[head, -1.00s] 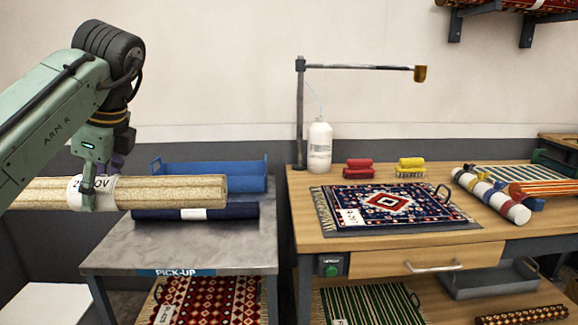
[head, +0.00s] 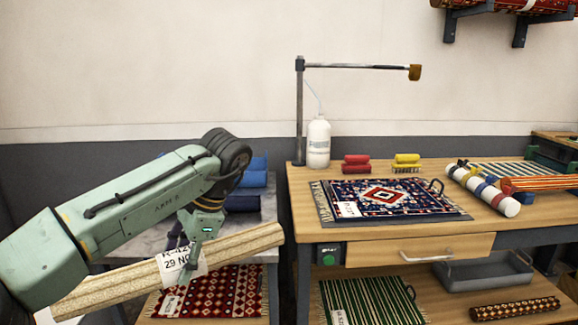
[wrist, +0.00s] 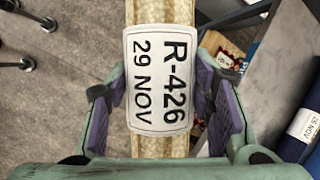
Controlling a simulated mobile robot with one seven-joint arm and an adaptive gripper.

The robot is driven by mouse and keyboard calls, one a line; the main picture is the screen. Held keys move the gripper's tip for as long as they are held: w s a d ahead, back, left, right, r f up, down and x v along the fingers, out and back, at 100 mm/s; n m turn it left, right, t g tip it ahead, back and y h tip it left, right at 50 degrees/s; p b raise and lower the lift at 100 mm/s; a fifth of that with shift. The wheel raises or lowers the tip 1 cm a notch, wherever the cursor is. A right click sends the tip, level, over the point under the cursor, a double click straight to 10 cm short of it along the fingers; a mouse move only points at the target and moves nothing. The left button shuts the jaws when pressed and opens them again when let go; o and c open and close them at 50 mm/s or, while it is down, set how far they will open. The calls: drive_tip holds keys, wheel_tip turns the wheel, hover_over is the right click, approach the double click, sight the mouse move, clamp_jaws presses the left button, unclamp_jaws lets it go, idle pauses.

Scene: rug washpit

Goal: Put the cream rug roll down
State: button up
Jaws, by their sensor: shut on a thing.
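The cream rug roll (head: 240,243) has a white label reading R-426, 29 NOV. It hangs slantwise in the head view, in front of the pick-up table (head: 150,238), its right end higher in the picture. My gripper (head: 195,245) is shut on it around the label. In the wrist view my gripper (wrist: 160,115) has a purple-padded finger on each side of the cream rug roll (wrist: 152,12), with grey floor beneath. The roll's far left end is partly hidden by my arm in the head view.
A navy roll (head: 243,203) and a blue tray (head: 255,172) are on the pick-up table, partly behind my arm. A red patterned rug (head: 235,290) lies on the shelf below. The wooden bench (head: 350,240) to the right holds a patterned rug, brushes and a bound white roll.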

drive_tip(key=w+d+f+n+g+h, duration=0.15)
drive_tip(key=d+f+n, duration=0.35)
drive_tip(key=d+f, duration=0.6)
drive_tip(key=w+d+f+n+g+h, duration=0.15)
drive_tip(key=d+f+n, duration=0.25)
drive_tip(key=d+f, duration=0.7)
drive_tip(key=d+f+n+g+h, duration=0.15)
drive_tip(key=d+f+n, duration=0.4)
drive_tip(key=f, duration=1.05)
drive_tip(key=s+a+f+m+y, duration=0.2)
drive_tip(key=a+f+m, duration=0.2)
drive_tip(key=f, duration=0.5)
drive_tip(key=a, duration=0.2)
drive_tip(key=shift+a+b, duration=0.3)
drive_tip(key=shift+a, duration=0.05)
